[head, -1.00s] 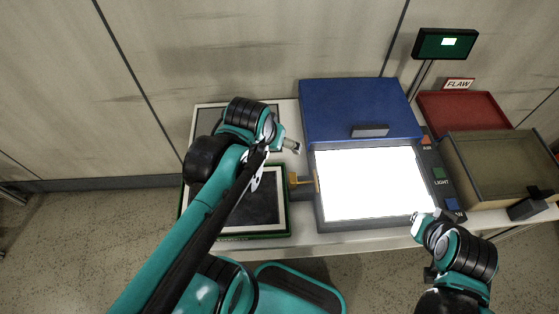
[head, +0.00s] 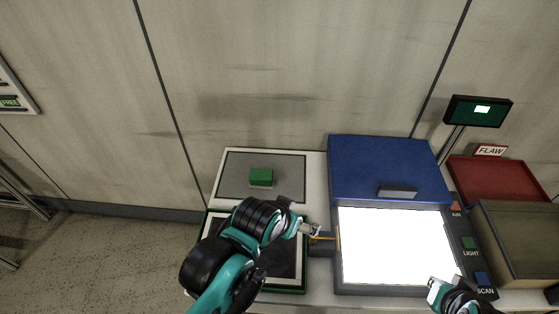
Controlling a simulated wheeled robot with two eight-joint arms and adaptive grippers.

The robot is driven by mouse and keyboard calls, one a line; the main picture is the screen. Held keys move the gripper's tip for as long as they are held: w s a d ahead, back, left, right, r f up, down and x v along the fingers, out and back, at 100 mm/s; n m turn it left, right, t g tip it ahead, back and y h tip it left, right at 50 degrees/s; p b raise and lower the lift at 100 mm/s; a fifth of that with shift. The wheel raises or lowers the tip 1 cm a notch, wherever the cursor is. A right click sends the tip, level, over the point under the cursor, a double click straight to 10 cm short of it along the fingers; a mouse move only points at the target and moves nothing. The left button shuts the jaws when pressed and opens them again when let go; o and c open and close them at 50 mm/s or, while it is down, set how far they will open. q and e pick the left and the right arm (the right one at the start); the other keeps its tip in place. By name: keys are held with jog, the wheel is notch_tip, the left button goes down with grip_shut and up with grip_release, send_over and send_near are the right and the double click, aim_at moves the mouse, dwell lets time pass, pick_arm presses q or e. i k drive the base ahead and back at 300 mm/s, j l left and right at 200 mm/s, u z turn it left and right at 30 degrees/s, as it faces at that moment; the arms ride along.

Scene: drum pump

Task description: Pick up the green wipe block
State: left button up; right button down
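The green wipe block (head: 261,177) sits on a grey mat (head: 238,162) with a white border at the back left of the table. Nothing touches it. My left gripper (head: 312,230) is nearer the front, below and right of the block, beside the yellow piece at the light box's left edge. Its fingers are small and partly turned away, so its opening is unclear. My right gripper (head: 436,290) is at the front right edge of the bright panel, partly cut off by the frame; its opening is unclear too.
A lit white panel (head: 395,245) with a blue lid (head: 388,168) stands right of the mat. A dark green-edged tray (head: 213,222) lies under my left arm. A red tray (head: 500,180), an olive bin (head: 520,240) and a display (head: 478,112) are at right.

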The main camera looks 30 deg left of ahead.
aim_at(259, 178)
jog(key=u, duration=1.2)
jog(key=i+l+z, duration=0.15)
jog(key=l+z, duration=0.15)
jog(key=l, duration=0.1)
